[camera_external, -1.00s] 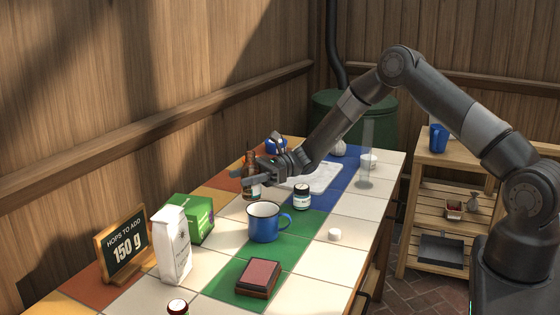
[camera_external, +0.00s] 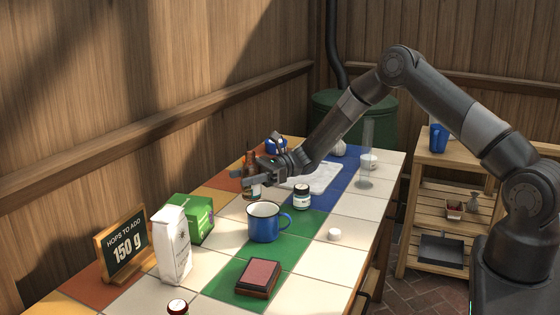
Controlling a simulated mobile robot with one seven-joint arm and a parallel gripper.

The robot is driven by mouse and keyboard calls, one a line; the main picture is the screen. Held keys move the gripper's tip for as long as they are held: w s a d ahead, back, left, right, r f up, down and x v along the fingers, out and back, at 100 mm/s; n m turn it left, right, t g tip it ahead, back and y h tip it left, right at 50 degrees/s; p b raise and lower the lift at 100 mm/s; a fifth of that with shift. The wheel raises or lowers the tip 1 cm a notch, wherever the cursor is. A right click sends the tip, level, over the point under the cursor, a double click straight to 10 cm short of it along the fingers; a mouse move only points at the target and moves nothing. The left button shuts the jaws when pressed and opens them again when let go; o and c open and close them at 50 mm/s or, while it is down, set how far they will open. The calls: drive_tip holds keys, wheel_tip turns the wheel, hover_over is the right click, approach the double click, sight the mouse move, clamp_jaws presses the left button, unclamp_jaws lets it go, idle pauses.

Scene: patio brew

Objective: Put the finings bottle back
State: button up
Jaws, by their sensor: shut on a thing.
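My gripper (camera_external: 256,178) is over the far left part of the tiled table (camera_external: 330,262). It is shut on a slim brown bottle (camera_external: 251,159), which stands upright between the fingers. The bottle's pale lower part shows below the fingers; its label is too small to read, and I cannot tell whether its base touches the tiles. A small dark jar with a white label (camera_external: 302,198) stands to the right of my gripper. A small bottle with a red label (camera_external: 178,307) is cut off by the bottom edge.
A blue mug (camera_external: 264,223) stands in front of my gripper. A green box (camera_external: 195,217), a white bag (camera_external: 173,245) and a "150 g" sign (camera_external: 124,248) are at the left. A clear cylinder (camera_external: 367,155) stands at the back right. Front right tiles are mostly clear.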

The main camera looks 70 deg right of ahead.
sight(245, 166)
wheel_tip(245, 166, up, 16)
drive_tip(key=s+d+m+t+h, duration=0.3)
drive_tip(key=s+d, duration=0.8)
drive_tip(key=s, duration=0.5)
drive_tip(key=s+d+m+t+h, duration=0.3)
drive_tip(key=s+d, duration=0.9)
drive_tip(key=s, duration=0.3)
wheel_tip(245, 166, down, 11)
drive_tip(key=w+a+f, duration=0.2)
drive_tip(key=w+f, duration=0.1)
drive_tip(key=w+a+f, duration=0.5)
drive_tip(key=w+f, duration=0.1)
drive_tip(key=f, duration=0.1)
drive_tip(key=shift+a+f, duration=0.1)
drive_tip(key=shift+a, duration=0.3)
drive_tip(key=shift+s+f, duration=0.1)
drive_tip(key=shift+f, duration=0.15)
